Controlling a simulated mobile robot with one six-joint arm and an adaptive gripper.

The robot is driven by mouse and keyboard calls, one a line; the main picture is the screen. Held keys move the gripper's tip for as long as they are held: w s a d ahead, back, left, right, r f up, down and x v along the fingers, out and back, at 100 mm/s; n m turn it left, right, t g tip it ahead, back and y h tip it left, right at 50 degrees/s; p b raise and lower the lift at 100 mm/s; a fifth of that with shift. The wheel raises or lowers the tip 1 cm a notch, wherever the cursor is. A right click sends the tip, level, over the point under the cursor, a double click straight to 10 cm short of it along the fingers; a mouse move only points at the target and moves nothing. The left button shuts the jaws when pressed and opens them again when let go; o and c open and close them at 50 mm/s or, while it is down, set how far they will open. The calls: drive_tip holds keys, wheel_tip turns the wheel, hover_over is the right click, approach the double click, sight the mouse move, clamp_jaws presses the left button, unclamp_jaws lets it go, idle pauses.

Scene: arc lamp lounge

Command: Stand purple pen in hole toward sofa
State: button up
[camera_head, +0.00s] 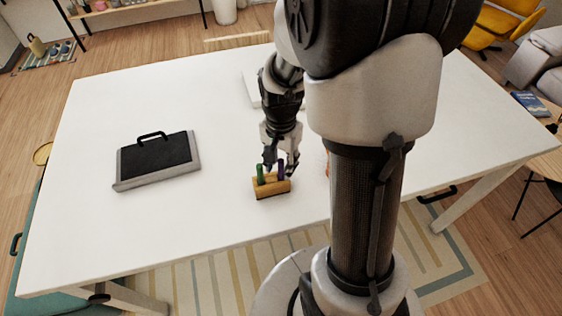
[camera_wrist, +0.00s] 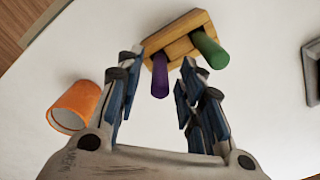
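A wooden block (camera_head: 272,189) stands on the white table near its front edge; it also shows in the wrist view (camera_wrist: 180,42). The purple pen (camera_wrist: 160,76) stands in the block, at its right end in the head view (camera_head: 281,173). A green pen (camera_wrist: 208,50) stands at the block's other end, also in the head view (camera_head: 260,174). My gripper (camera_wrist: 162,62) is open above the block, its fingers on either side of the purple pen with visible gaps. The pen's lower end is hidden in the block.
An orange cup (camera_wrist: 76,106) is beside the block, mostly hidden behind my arm in the head view. A black and grey case (camera_head: 157,161) lies on the table's left. A grey sofa (camera_head: 540,62) is at the far right. The table's left front is clear.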

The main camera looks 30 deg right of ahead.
drive_tip(key=shift+r, duration=0.1)
wheel_tip(320, 180, up, 12)
idle(0.4)
idle(0.4)
drive_tip(key=s+a+r+n+t, duration=0.4)
drive_tip(key=s+a+r+n, duration=0.2)
drive_tip(key=s+a+n, duration=0.4)
drive_tip(key=shift+s+a+n+t, duration=0.35)
drive_tip(key=shift+s+n, duration=0.75)
drive_tip(key=shift+s, duration=0.65)
